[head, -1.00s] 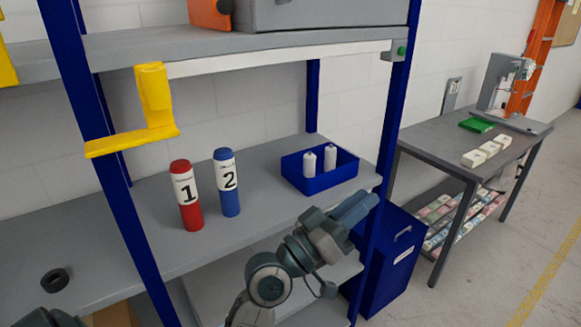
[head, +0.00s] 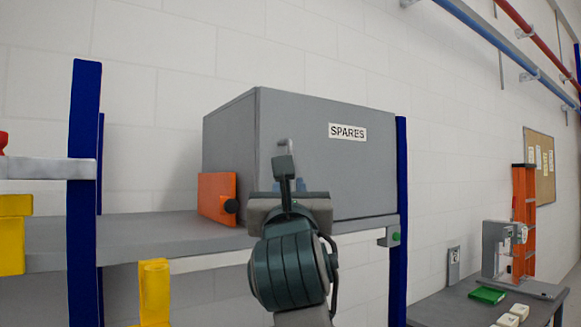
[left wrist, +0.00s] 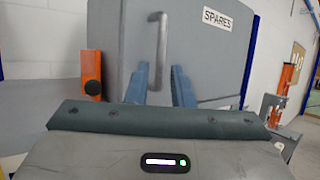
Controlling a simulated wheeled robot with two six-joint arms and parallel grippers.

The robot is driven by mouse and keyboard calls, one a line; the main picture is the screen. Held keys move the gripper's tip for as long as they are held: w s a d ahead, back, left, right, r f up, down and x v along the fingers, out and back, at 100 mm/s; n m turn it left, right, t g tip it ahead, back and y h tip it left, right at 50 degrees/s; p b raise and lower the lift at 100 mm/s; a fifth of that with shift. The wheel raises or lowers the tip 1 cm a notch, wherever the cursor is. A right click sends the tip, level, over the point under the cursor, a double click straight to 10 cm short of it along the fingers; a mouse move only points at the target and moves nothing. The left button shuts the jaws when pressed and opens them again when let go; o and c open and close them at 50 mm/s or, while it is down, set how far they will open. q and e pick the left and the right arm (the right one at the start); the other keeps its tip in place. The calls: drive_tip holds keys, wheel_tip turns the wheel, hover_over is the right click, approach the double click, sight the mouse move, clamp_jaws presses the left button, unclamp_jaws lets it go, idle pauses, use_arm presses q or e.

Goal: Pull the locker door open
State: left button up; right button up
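The locker is a grey box (head: 228,150) on the upper shelf, with a door (head: 350,165) labelled SPARES. The door looks shut. Its upright grey handle (left wrist: 159,50) shows in the left wrist view; in the head view only the top of the handle (head: 284,146) shows above my gripper. My left gripper (head: 288,184) is in front of the door. In the left wrist view its two blue fingers (left wrist: 160,86) are apart, one on each side of the handle's lower part. Contact cannot be told. My right gripper is not in view.
An orange block (head: 216,196) with a black knob stands at the locker's left front on the shelf (head: 130,240). Yellow brackets (head: 154,290) are at lower left.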

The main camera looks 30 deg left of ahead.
use_arm(q)
drive_tip(key=p+x, duration=0.6)
drive_tip(key=x, duration=0.4)
drive_tip(key=shift+w, duration=0.3)
drive_tip(key=shift+w+a, duration=0.1)
drive_tip(key=shift+w, duration=0.1)
clamp_jaws()
